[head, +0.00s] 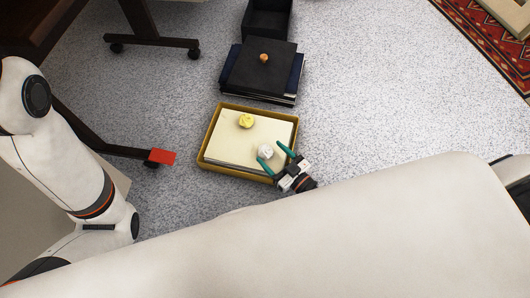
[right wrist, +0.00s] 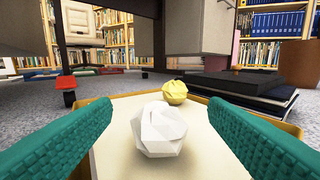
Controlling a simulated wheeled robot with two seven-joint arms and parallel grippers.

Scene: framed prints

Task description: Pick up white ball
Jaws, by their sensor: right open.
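The white ball (head: 265,151) looks like crumpled paper and rests on pale paper in a shallow yellow-brown tray (head: 207,134) on the floor. It also shows in the right wrist view (right wrist: 159,129), between and beyond the two green fingers. My right gripper (head: 273,153) is open, with its fingers around the near side of the ball; I cannot tell whether either touches it. A yellow crumpled ball (head: 246,120) lies farther back in the tray, also seen in the right wrist view (right wrist: 175,92). My left arm shows at the left, but its gripper is out of view.
A stack of dark folders (head: 262,72) with a small orange-brown knob lies behind the tray, and a black box (head: 267,18) stands behind it. A wheeled desk leg with a red piece (head: 161,156) is at the left. Speckled carpet to the right is clear.

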